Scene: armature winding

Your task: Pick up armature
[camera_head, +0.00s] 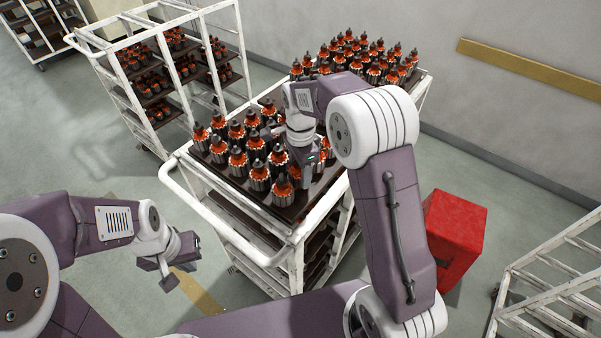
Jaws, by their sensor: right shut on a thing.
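Several armatures stand upright in rows on the top tray of the white cart, with dark shafts, orange windings and silver-black cores; one near the front is the armature (283,190). My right gripper (307,178) points down among the armatures at the right of the front group. It is shut on an armature, which is mostly hidden behind the gripper and wrist. My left gripper (172,279) hangs over the floor left of the cart, away from the armatures. Its jaw gap is not clear, and nothing shows in it.
The white cart (297,235) has a raised rail and lower shelves. More armatures stand at its far end. Another loaded rack (157,38) stands behind left. A red box (455,238) is on the floor at right, near an empty white rack (545,290). A wall runs behind.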

